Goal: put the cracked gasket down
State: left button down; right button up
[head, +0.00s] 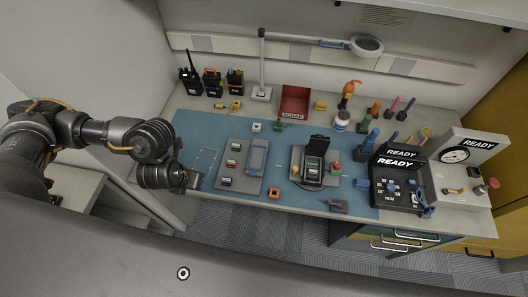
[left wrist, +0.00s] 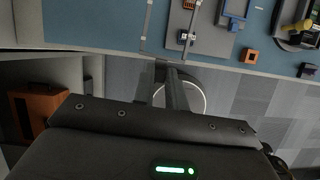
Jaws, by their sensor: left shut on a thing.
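My left gripper (head: 192,182) is at the front left edge of the blue mat (head: 190,127). In the left wrist view its two fingers (left wrist: 168,72) are close together and shut on a thin pale ring (left wrist: 205,101), which I take as the gasket. The ring sits behind and beside the fingers, which hide part of it. It shows against the grey floor just off the bench's front edge. No crack can be made out at this size. In the head view I cannot make out the ring. My right gripper is in neither view.
A red bin (head: 282,103) stands at the back, below a lamp (head: 366,46). A grey tray (head: 233,146) with small parts lies right of my gripper, near an orange square part (head: 273,193). Radios (head: 190,76) stand at the back left. The mat's left part is mostly bare.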

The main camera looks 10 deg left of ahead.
pick_arm(q)
jog(key=shift+s+r+n, duration=0.2)
jog(key=shift+n, duration=0.2)
jog(key=shift+a, duration=0.1)
jog(key=shift+w+a+f, duration=0.1)
jog(key=shift+f, duration=0.15)
jog(key=w+a+f+b, duration=0.2)
jog(key=a+b, duration=0.1)
jog(key=b, duration=0.1)
jog(key=w+a+f+b, duration=0.3)
jog(key=b, duration=0.1)
jog(key=w+a+f+b, duration=0.2)
jog(key=a+f+b, duration=0.1)
jog(key=a+b, duration=0.1)
jog(key=shift+w+f, duration=0.15)
jog(key=shift+w+a+f+b, duration=0.2)
jog(key=shift+w+b, duration=0.05)
jog(key=shift+b, duration=0.05)
jog(key=shift+w+a+f, duration=0.1)
jog(key=shift+a+f, duration=0.1)
jog(key=shift+f, duration=0.8)
jog(key=shift+w+a+f, duration=0.1)
jog(key=shift+a+f, duration=0.05)
jog(key=shift+f, duration=0.8)
